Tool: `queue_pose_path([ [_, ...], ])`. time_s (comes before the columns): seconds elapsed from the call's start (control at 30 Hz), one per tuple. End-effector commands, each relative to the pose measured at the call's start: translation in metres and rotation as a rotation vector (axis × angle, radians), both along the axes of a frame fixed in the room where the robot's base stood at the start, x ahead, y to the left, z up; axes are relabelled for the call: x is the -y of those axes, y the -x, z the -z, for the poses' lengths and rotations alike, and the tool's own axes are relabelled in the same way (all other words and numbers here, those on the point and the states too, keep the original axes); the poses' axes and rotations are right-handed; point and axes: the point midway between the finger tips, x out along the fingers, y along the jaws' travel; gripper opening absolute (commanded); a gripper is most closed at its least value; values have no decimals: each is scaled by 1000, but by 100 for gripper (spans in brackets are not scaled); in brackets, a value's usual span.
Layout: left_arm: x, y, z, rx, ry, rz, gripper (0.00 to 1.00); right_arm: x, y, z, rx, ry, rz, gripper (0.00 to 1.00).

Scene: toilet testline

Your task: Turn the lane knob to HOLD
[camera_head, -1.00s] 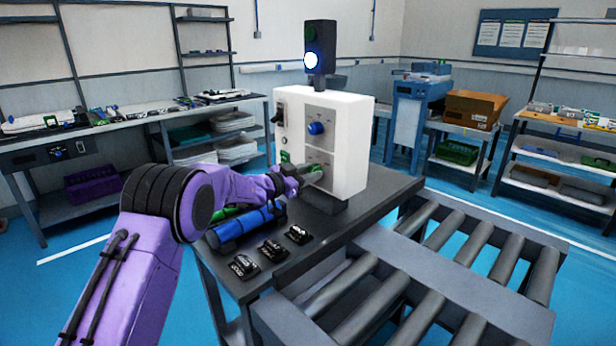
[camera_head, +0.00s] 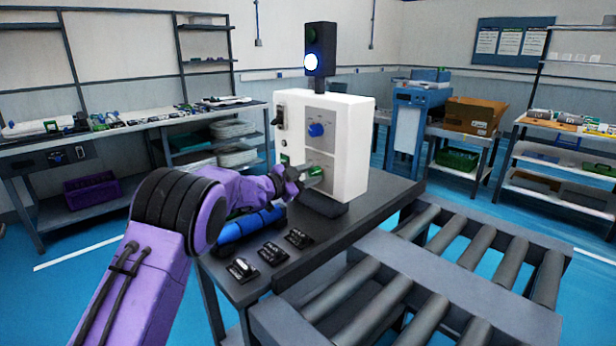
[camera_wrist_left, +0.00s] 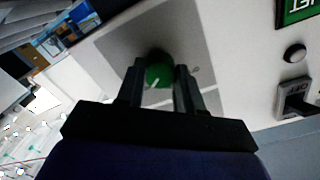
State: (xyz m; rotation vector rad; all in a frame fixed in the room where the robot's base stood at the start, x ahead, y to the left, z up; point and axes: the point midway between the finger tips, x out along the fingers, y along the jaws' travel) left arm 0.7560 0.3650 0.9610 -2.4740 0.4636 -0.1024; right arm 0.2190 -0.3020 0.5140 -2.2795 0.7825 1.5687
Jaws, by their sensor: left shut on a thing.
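The white control box (camera_head: 350,140) stands on the dark table. A blue knob (camera_head: 316,130) is on the upper part of its front panel. A green knob (camera_wrist_left: 159,72) with a pale pointer line sits lower on the panel, between my left gripper's fingers in the left wrist view. My left gripper (camera_head: 308,174) is at the lower panel, and in the left wrist view its fingers (camera_wrist_left: 160,85) are shut on the green knob. The panel lettering is too small to read. My right gripper is not in view.
A signal tower (camera_head: 320,50) with a lit lamp stands on the box. A blue cylinder (camera_head: 250,222) and several small black labelled pieces lie on the dark table (camera_head: 375,212). A roller conveyor (camera_head: 470,245) runs at the right.

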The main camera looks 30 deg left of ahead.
Motion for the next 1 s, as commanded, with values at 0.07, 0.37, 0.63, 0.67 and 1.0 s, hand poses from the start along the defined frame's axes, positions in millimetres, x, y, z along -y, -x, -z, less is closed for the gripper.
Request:
queue_pose_path([
  [0.07, 0, 0, 0, 0, -1, 1, 6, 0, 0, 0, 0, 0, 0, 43],
  [0.37, 0, 0, 0, -1, 0, 1, 62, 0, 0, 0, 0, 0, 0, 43],
  [0.63, -3, 6, -1, 0, 1, -1, 62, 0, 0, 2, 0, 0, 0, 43],
  [0.67, -5, 10, 0, -1, 1, -1, 62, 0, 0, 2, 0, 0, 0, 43],
  [1.0, -31, 81, -2, 0, 2, -1, 62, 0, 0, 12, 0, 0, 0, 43],
])
